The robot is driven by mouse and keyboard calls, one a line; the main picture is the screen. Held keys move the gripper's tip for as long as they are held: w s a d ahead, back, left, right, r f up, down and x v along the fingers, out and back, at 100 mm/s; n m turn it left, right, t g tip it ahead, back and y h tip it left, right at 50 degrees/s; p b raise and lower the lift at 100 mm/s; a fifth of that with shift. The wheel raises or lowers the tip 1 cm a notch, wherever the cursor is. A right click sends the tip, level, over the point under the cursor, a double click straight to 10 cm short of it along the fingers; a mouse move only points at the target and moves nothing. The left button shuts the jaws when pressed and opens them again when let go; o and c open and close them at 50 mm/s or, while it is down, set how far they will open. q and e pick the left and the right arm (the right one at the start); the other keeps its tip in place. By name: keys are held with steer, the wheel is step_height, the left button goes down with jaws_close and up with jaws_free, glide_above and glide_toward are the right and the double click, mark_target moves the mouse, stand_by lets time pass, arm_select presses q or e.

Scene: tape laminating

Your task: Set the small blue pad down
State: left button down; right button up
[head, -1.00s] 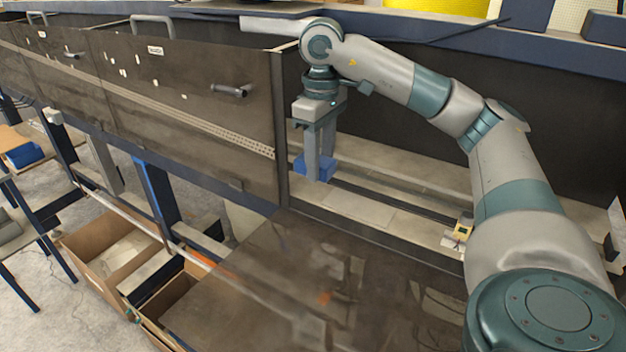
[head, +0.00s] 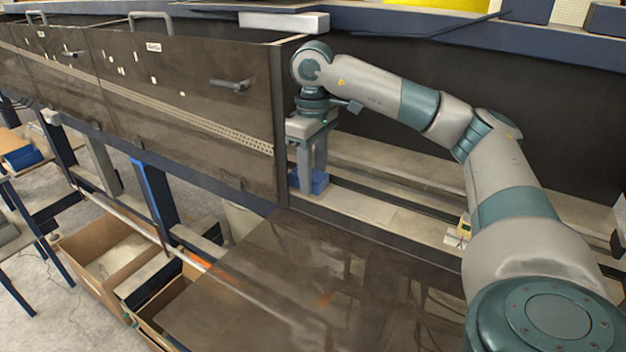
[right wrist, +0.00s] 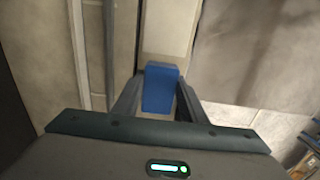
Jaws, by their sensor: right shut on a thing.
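The small blue pad (head: 319,182) is low at the left end of the recessed ledge, beside the dark panel's right edge. It also shows between the fingers in the right wrist view (right wrist: 160,88). My right gripper (head: 311,187) points down and is shut on the pad. The pad's underside is hidden, so I cannot tell whether it touches the ledge (head: 370,207). My left gripper is not in view.
The dark panel with handles (head: 190,95) stands close on the left of my right gripper. A small yellow and white item (head: 461,231) sits further right on the ledge. A dark glossy surface (head: 300,290) lies in front. The ledge between is clear.

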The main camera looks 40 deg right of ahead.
steer(key=shift+f, duration=0.1)
steer(key=shift+f, duration=0.1)
steer(key=o, duration=0.8)
steer(key=shift+r, duration=0.2)
step_height(320, 180, up, 12)
steer(key=p, duration=0.7)
steer(key=shift+p, duration=0.4)
